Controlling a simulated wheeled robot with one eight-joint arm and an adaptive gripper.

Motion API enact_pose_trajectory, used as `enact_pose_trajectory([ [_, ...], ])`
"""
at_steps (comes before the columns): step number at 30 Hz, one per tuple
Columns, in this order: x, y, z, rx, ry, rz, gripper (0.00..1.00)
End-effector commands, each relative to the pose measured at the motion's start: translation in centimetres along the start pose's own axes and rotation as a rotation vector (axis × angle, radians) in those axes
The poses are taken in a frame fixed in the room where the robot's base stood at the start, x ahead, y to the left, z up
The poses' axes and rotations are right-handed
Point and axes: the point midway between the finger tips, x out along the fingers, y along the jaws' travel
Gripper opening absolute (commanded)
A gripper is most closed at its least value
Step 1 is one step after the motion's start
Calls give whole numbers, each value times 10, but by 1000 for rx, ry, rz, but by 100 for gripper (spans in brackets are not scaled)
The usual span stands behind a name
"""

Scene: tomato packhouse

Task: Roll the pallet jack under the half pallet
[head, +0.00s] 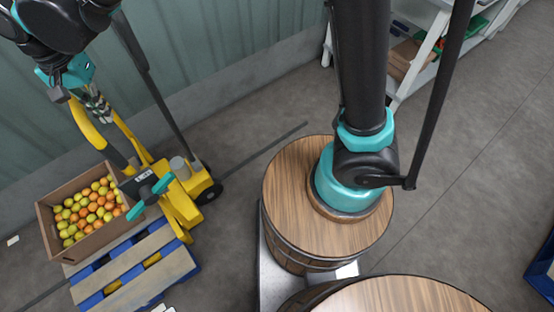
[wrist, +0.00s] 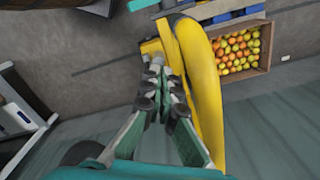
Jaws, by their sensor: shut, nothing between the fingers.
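The yellow pallet jack (head: 188,182) stands at the left in the head view, beside the half pallet (head: 160,272) of pale slats and blue blocks. Yellow pieces show between the slats, so the forks lie at least partly under it; how far in is hidden. A crate (head: 52,235) of yellow and orange tomatoes (head: 90,208) covers part of the pallet. My gripper (head: 103,112) is at the jack's raised yellow handle. In the wrist view, my gripper (wrist: 158,68) is shut and empty, close beside the curved yellow handle (wrist: 208,85); I cannot tell whether they touch.
Two wooden barrels, one at centre (head: 290,180) and one at the bottom (head: 400,297), stand right of the jack. A green wall (head: 200,45) runs behind. White shelving (head: 425,60) is at upper right, a blue crate (head: 541,268) at the right edge. Grey floor lies open between them.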

Motion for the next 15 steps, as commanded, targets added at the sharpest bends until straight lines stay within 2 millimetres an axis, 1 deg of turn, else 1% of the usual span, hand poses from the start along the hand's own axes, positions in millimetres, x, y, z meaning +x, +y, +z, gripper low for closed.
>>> enact_pose_trajectory([
  [6,0,11,-6,1,0,1,0],
  [11,-1,14,-8,0,0,1,0],
  [15,-11,14,-8,0,0,1,0],
])
